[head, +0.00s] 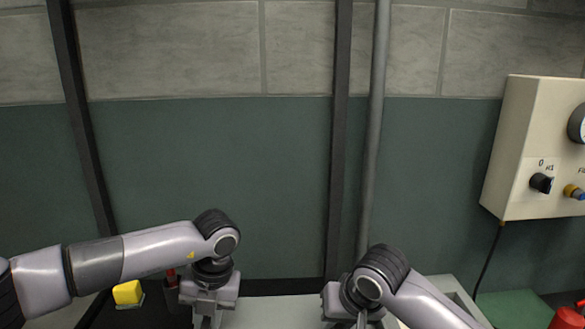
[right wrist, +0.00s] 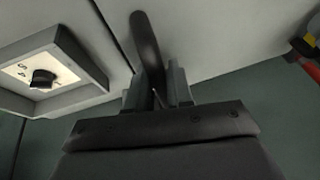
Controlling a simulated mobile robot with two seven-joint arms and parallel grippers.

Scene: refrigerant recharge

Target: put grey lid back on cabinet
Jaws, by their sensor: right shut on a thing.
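In the right wrist view a pale grey panel (right wrist: 205,45), which looks like the grey lid, carries a dark curved handle (right wrist: 147,40). My right gripper (right wrist: 156,88) is shut on this handle, with a finger on each side. In the head view a light grey flat surface (head: 270,313) shows at the bottom edge between my grippers; whether it is the lid or the cabinet top is unclear. My right gripper (head: 350,312) is at its right side. My left gripper (head: 208,306) points down at its left side; its fingertips are cut off by the frame.
A cream control box (head: 530,150) with knobs hangs on the right wall. A yellow block (head: 128,292) is at lower left, and a red object (head: 567,318) at lower right. A vertical pipe (head: 375,130) runs behind. A knob panel (right wrist: 50,75) shows left in the wrist view.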

